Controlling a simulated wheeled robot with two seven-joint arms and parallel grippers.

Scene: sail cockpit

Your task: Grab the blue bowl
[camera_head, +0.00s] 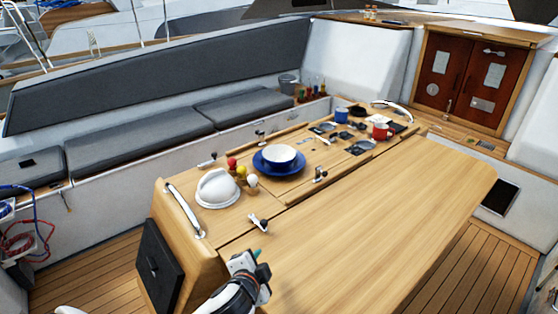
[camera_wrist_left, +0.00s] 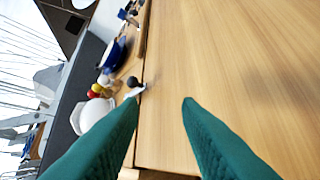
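A blue bowl with a white inside (camera_head: 279,155) sits on a blue plate (camera_head: 266,170) on the wooden cockpit table. In the left wrist view the bowl (camera_wrist_left: 112,53) shows sideways at the upper left, with the blue plate (camera_wrist_left: 122,48) beside it. My left gripper (camera_head: 258,254) is low over the near end of the table, well short of the bowl. In the left wrist view its two green fingers (camera_wrist_left: 160,101) stand wide apart with only tabletop between them. My right gripper is in neither view.
A white domed object (camera_head: 217,188) and red, yellow and white balls (camera_head: 241,173) stand left of the bowl. A red mug (camera_head: 382,132) and blue mug (camera_head: 342,115) stand farther back. A metal fitting (camera_head: 257,222) lies nearer. The table's right half (camera_head: 390,210) is clear.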

